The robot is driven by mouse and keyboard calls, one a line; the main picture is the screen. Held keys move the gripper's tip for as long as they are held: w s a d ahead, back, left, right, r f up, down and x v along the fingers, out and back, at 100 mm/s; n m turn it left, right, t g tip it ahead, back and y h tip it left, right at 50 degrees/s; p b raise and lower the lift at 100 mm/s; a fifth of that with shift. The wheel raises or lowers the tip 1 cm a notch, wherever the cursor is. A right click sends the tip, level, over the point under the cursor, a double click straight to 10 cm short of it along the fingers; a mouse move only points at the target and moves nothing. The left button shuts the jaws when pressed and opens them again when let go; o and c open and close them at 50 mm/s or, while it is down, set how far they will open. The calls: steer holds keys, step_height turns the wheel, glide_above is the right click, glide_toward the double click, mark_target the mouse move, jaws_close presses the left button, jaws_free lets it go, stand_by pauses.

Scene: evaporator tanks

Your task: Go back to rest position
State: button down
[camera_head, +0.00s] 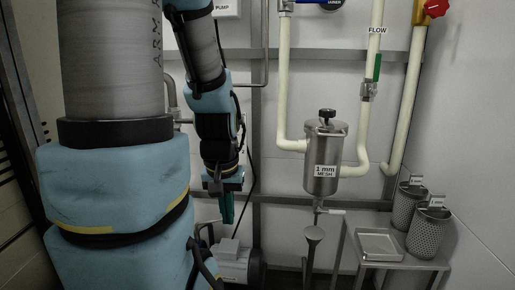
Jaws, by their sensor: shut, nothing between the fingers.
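My gripper (227,208) points down at the end of my arm, left of the picture's middle. Its greenish fingers are together and hold nothing. My arm fills the left side of the view, with grey links and light blue covers. The gripper hangs in front of the wall, above and left of a grey motor or pump (235,262) on the floor. It appears apart from everything around it.
A steel strainer labelled "1 mm MESH" (322,178) hangs on cream pipes (285,90) right of the gripper. A "FLOW" pipe has a green-handled valve (377,68). A small steel table (400,258) holds a tray (379,232) and two mesh baskets (428,228).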

step_height(320, 180, up, 15)
steer(key=p, duration=1.3)
steer(key=shift+w+f, duration=0.15)
steer(key=shift+w, duration=0.1)
steer(key=c, duration=1.6)
jaws_free()
